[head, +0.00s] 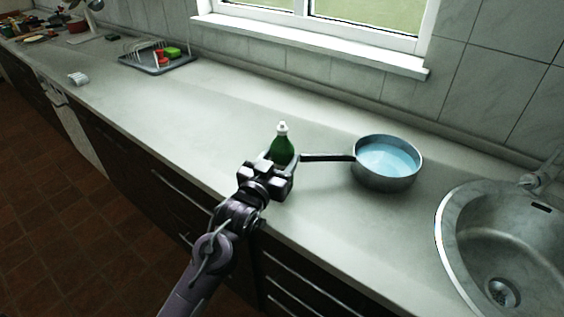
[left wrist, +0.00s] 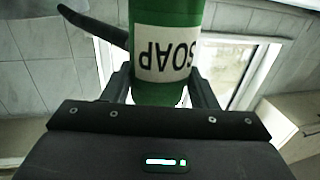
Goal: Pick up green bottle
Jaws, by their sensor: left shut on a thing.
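The green bottle (head: 281,148) has a white cap and stands upright at the counter, left of the pan. In the left wrist view the bottle (left wrist: 172,95) shows a white label reading SOAP, upside down in the picture. My left gripper (head: 279,163) is at the bottle, its body hiding the lower part in the head view. In the left wrist view the fingers of my left gripper (left wrist: 162,88) are on both sides of the bottle, shut on it. Whether the bottle's base touches the counter is hidden. My right gripper is not in view.
A pan (head: 387,163) with a light blue inside stands just right of the bottle, its dark handle (head: 326,157) reaching toward it. A metal sink (head: 500,250) is at the right. A dish rack (head: 158,60) is far back left. The counter (head: 215,120) left of the bottle is clear.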

